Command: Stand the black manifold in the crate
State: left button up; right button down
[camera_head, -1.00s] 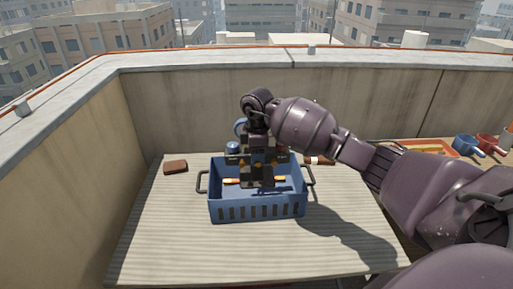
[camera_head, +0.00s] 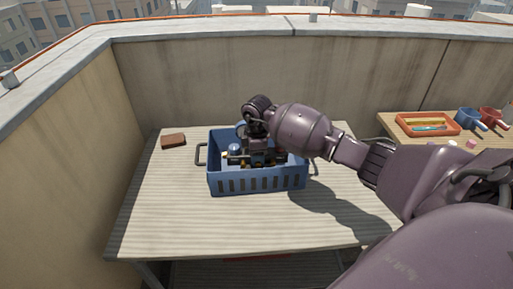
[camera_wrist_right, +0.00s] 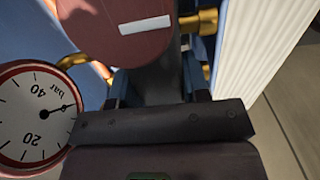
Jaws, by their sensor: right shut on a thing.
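The blue crate (camera_head: 256,182), with slotted walls and dark side handles, stands on the slatted table. My right gripper (camera_head: 257,143) reaches down over it, shut on the black manifold (camera_head: 268,158). The manifold looks upright, its lower part inside the crate and hidden by the front wall; whether it touches the floor I cannot tell. A blue round gauge shows at its left. In the right wrist view the fingers (camera_wrist_right: 160,122) are close on a dark body, beside a red-rimmed white gauge (camera_wrist_right: 36,112) and brass fittings. My left gripper is not in view.
A brown block (camera_head: 173,140) lies on the table (camera_head: 180,215) left of the crate. Concrete parapet walls stand behind and left. The table's front is clear.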

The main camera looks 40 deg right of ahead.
jog(key=shift+f, duration=0.85)
jog(key=shift+r, duration=0.1)
jog(key=shift+f, duration=0.2)
jog(key=c, duration=0.6)
grip_release()
